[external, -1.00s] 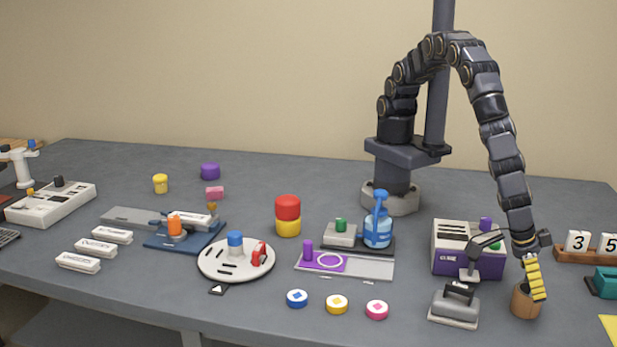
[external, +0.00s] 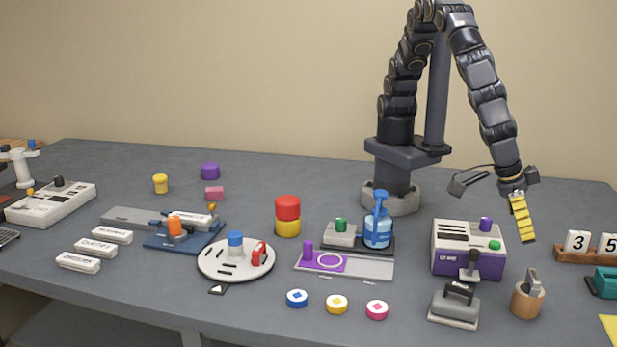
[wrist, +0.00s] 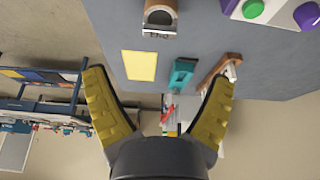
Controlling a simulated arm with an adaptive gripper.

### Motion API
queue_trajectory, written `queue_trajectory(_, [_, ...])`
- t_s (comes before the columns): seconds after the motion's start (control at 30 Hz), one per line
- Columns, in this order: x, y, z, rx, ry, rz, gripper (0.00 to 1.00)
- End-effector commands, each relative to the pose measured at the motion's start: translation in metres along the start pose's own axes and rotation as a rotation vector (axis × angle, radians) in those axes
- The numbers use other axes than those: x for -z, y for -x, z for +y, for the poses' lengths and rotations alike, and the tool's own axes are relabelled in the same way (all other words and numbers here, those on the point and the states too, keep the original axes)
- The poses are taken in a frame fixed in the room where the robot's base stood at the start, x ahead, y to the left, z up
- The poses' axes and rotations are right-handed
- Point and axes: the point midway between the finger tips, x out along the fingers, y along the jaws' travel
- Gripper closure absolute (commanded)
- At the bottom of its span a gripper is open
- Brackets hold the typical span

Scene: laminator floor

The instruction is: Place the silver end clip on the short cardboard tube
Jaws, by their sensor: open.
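The short cardboard tube (external: 525,303) stands upright near the front right of the table. The silver end clip (external: 533,281) is at its top, rising above the rim. In the wrist view the tube (wrist: 160,7) is at the top edge, and the clip (wrist: 158,33) shows at its rim with dark lettering. I cannot tell how firmly it sits. My gripper (external: 491,215) is open and empty, above and apart from the tube and clip. Its yellow-padded fingers (wrist: 160,75) are spread wide in the wrist view.
A purple and white machine (external: 468,262) and a grey hand-press-like device (external: 455,305) stand left of the tube. A number block holder (external: 580,256), a teal device (external: 605,283) and a yellow sheet (external: 610,325) lie to the right.

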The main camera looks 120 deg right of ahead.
Motion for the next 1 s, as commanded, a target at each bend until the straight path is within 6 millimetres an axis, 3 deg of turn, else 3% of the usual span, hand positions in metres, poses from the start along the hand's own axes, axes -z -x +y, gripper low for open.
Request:
queue_trajectory(0.23, [-0.001,0.003,0.000,-0.001,-0.006,-0.001,0.16])
queue_trajectory(0.3, [-0.008,0.012,0.001,-0.007,-0.040,-0.003,0.16])
queue_trajectory(0.37, [-0.022,0.029,0.001,-0.016,-0.106,-0.008,0.16])
queue_trajectory(0.47, [-0.060,0.073,-0.006,-0.035,-0.295,-0.027,0.16])
queue_trajectory(0.53, [-0.095,0.111,-0.021,-0.050,-0.475,-0.048,0.16])
queue_trajectory(0.67, [-0.157,0.172,-0.067,-0.087,-0.839,-0.094,0.16])
queue_trajectory(0.8, [-0.209,0.221,-0.136,-0.137,-1.251,-0.143,0.16])
queue_trajectory(0.9, [-0.234,0.243,-0.193,-0.179,-1.555,-0.178,0.16])
queue_trajectory(1.0, [-0.247,0.255,-0.248,-0.219,-1.843,-0.210,0.16])
